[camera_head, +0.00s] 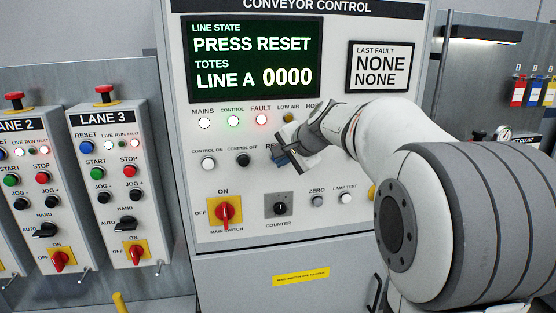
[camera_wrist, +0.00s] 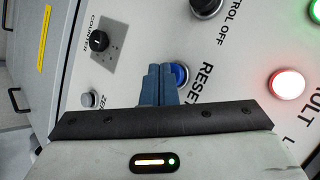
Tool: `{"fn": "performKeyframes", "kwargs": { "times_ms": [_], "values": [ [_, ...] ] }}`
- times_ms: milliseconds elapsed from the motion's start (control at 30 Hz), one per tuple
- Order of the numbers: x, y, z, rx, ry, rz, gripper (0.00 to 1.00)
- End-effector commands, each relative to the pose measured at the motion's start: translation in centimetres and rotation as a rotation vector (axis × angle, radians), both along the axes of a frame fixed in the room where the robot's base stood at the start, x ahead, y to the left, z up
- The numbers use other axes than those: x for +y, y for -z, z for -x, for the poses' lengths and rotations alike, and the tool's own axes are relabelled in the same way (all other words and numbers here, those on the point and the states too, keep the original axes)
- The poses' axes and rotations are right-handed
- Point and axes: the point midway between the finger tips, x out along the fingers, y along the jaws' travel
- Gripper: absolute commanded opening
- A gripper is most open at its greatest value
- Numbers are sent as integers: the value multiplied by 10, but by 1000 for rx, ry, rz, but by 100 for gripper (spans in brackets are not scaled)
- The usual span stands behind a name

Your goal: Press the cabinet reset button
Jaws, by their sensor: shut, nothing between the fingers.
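The cabinet (camera_head: 350,215) is a grey conveyor control panel. Its screen (camera_head: 254,58) reads "PRESS RESET" and "LINE A 0000". In the wrist view the blue reset button (camera_wrist: 181,75) sits beside the word RESET, partly covered by my fingers.
The fault lamp (camera_head: 261,119) glows red and the control lamp (camera_head: 233,121) green. Control off (camera_head: 242,160), the counter knob (camera_head: 279,207) and the red main switch (camera_head: 224,212) surround the spot. Lane 3 box (camera_head: 119,184) stands left, with its own blue reset button (camera_head: 88,146).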

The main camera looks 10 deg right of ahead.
Motion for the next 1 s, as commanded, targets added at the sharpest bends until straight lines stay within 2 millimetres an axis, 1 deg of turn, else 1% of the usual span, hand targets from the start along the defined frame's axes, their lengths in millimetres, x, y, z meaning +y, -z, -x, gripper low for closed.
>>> {"fn": "performKeyframes", "kwargs": {
  "times_ms": [733,1000],
  "values": [
    [0,-1,-10,-2,0,1,0],
    [0,0,-9,-2,0,1,0]
  ]
}}
